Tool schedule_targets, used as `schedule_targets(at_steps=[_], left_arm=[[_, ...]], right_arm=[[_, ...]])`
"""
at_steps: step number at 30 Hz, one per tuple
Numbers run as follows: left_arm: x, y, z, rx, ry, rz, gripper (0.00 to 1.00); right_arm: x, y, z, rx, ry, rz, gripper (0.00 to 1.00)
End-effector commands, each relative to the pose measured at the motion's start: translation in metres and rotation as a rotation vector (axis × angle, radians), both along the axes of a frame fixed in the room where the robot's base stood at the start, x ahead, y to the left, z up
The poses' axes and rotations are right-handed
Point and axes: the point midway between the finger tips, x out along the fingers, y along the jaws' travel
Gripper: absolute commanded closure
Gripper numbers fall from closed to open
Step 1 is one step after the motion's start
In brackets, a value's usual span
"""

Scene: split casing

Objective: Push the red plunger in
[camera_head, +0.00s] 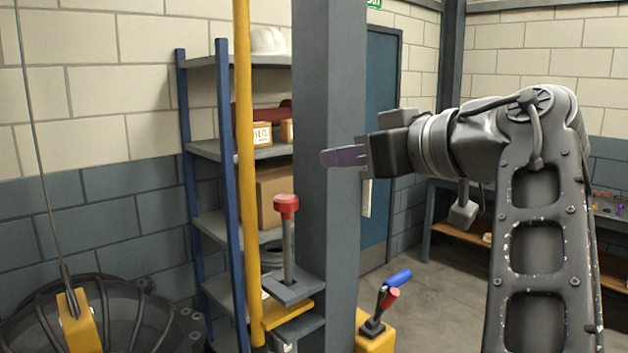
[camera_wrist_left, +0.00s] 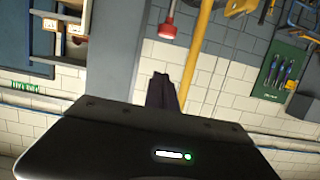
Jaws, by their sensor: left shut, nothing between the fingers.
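The red plunger (camera_head: 286,205) stands upright, a red cap on a grey rod that goes down into a grey bracket plate (camera_head: 294,290) on the pillar. Its cap also shows near the top of the left wrist view (camera_wrist_left: 167,31). My left gripper (camera_head: 326,158) is shut and empty, its purple fingertips pointing left in the head view. They appear above and to the right of the red cap, apart from it. In the left wrist view the shut fingers (camera_wrist_left: 161,90) are below the cap, with a gap between. My right gripper is not in view.
A grey pillar (camera_head: 327,90) stands beside the plunger, and a yellow pole (camera_head: 246,150) rises just left of it. A blue-framed shelf (camera_head: 222,150) with boxes is behind. A yellow box (camera_head: 375,340) with red and blue levers (camera_head: 398,278) sits lower right.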

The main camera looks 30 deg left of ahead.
Motion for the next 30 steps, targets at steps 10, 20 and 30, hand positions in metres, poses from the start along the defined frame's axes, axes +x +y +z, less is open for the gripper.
schedule_targets(at_steps=[10, 20, 30], left_arm=[[0.0, 0.003, -0.001, -0.002, 0.001, -0.001, 1.0], [0.01, 0.038, -0.01, -0.005, 0.002, 0.0, 1.0], [0.028, 0.095, -0.03, -0.002, 0.004, -0.003, 1.0]], right_arm=[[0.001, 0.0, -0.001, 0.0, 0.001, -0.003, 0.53], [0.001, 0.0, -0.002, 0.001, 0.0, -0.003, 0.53], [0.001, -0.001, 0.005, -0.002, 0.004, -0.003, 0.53]])
